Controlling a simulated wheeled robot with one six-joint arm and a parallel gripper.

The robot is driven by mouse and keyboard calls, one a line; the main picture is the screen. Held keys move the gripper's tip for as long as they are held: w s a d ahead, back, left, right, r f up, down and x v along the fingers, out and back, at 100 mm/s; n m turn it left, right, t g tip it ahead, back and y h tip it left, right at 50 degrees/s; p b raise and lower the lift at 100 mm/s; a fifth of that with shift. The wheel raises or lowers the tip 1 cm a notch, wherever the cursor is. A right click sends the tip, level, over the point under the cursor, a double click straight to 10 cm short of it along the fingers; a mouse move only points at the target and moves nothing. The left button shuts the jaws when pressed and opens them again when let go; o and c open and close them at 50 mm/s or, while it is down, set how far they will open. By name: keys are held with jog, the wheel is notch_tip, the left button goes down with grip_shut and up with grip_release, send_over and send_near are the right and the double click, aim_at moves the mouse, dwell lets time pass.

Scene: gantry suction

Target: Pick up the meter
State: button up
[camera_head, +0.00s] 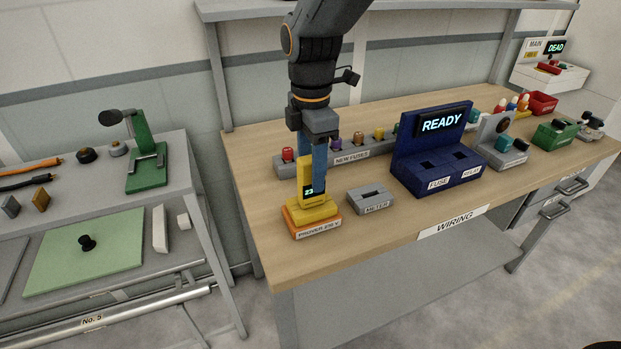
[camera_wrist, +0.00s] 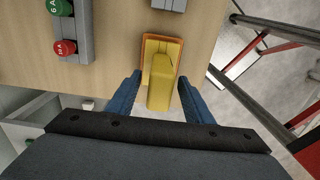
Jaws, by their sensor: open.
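The meter (camera_head: 311,188) is a yellow block with a small dark display showing a green reading. It stands upright on an orange and yellow base (camera_head: 313,228) with a label on its front, near the left end of the wooden bench. In the wrist view the yellow meter (camera_wrist: 162,82) is seen from above. My gripper (camera_head: 312,160) points down over the meter. Its blue fingers (camera_wrist: 158,90) are open, one on each side of the meter. Whether they touch it cannot be told.
A grey slotted block labelled METER (camera_head: 371,199) sits just right of the meter. A grey fuse rack (camera_head: 350,155) lies behind. A blue READY station (camera_head: 437,160) stands further right. A lower side table (camera_head: 100,200) is at left, across a gap.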

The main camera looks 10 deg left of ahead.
jog(key=shift+f, duration=1.2)
grip_shut()
jog(key=shift+r, duration=0.15)
